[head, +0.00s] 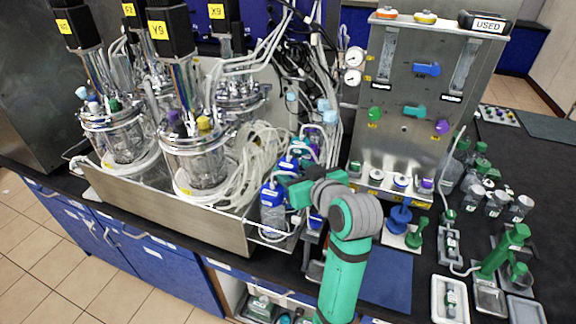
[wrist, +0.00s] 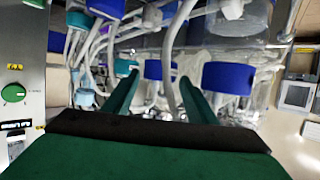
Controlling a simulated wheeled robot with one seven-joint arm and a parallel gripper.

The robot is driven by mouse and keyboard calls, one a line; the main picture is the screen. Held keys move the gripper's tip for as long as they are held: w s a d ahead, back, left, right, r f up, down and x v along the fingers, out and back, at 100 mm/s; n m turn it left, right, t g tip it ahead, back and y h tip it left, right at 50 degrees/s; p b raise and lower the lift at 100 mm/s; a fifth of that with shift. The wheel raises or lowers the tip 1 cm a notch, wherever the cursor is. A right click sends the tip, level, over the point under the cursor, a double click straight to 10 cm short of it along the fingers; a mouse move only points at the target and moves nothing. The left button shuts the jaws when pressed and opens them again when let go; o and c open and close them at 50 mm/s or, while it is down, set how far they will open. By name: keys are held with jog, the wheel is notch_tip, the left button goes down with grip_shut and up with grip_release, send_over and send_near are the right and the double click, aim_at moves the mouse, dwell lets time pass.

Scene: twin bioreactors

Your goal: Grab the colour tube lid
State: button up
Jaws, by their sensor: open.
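Several bottles with blue lids stand at the right end of the steel tray; one blue lid (head: 271,194) shows left of my gripper (head: 296,188) in the head view. In the wrist view my gripper (wrist: 158,88) has its two green fingers apart. A blue lid (wrist: 160,70) shows in the gap between them, beyond or near the tips; I cannot tell the depth. A pale tube passes in front of the right finger side. Another blue lid (wrist: 228,77) lies right of the fingers. I cannot tell which lid is the colour tube lid.
Glass bioreactors (head: 197,165) and bundled pale tubing (head: 255,150) crowd the steel tray (head: 170,208). Light-blue caps (head: 330,117) rise behind the bottles. Green fittings (head: 505,250) and small jars (head: 497,203) occupy the black bench at right.

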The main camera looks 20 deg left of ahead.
aim_at(290, 166)
jog(key=shift+x, duration=2.2)
jog(key=c, duration=0.8)
jog(key=shift+r, duration=0.1)
